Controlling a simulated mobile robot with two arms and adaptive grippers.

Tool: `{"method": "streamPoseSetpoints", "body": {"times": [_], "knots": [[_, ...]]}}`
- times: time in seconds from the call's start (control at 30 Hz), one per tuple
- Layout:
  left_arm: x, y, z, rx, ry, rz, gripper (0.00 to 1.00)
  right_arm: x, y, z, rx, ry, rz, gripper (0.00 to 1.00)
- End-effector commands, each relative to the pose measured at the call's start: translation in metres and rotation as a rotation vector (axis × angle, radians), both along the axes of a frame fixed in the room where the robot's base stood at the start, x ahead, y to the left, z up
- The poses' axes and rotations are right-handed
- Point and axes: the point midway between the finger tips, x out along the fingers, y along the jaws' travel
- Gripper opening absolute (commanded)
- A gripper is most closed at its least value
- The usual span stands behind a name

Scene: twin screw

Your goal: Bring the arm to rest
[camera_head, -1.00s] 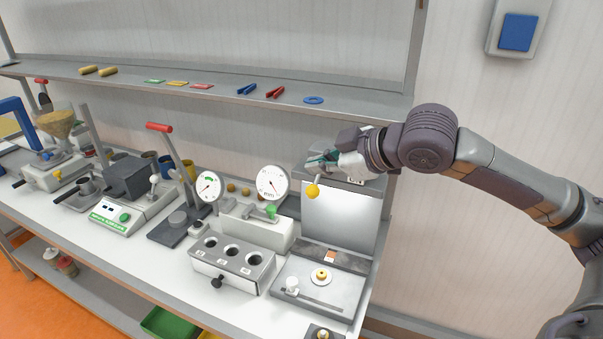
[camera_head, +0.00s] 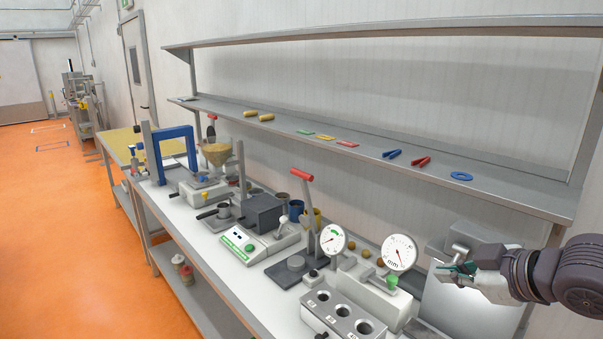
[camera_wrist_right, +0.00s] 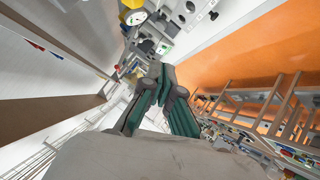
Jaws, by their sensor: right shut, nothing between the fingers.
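My right gripper (camera_head: 455,268) is at the right of the head view, in front of the grey-white box device at the bench's right end. Its arm comes in from the right edge. In the right wrist view, its green-lined fingers (camera_wrist_right: 160,80) meet at the tips with nothing between them. The gripper appears to be above the bench, apart from the devices. My left gripper is not in view.
The white bench carries two dial gauges (camera_head: 400,252), a block with three holes (camera_head: 342,316), a red-handled press (camera_head: 302,176) and a blue frame (camera_head: 176,146). A shelf (camera_head: 480,178) runs above. Orange floor (camera_head: 60,220) is clear at left.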

Motion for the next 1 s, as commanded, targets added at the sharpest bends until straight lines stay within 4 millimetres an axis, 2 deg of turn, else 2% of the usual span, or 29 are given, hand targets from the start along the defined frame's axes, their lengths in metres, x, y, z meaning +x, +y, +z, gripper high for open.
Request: {"method": "streamPoseSetpoints", "body": {"times": [0.03,0.13,0.2,0.3,0.4,0.6,0.9,1.0], "knots": [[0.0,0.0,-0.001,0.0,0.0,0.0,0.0,-0.003,0.016,-0.035,0.016,0.047,0.016,0.0],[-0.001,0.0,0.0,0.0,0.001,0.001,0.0,-0.017,0.041,-0.101,0.033,0.123,0.006,0.0],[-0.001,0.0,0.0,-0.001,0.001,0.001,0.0,-0.032,0.056,-0.143,0.052,0.177,-0.026,0.0],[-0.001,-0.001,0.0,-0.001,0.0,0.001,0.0,-0.062,0.072,-0.197,0.081,0.262,-0.108,0.0],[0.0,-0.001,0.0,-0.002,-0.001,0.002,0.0,-0.094,0.078,-0.236,0.101,0.346,-0.209,0.0],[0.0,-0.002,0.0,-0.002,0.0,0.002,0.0,-0.152,0.08,-0.284,0.116,0.492,-0.394,0.0],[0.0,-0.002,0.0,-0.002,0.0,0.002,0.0,-0.238,0.074,-0.325,0.1,0.702,-0.648,0.0],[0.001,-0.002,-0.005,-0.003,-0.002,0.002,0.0,-0.229,0.073,-0.358,0.086,0.707,-0.647,0.0]]}}
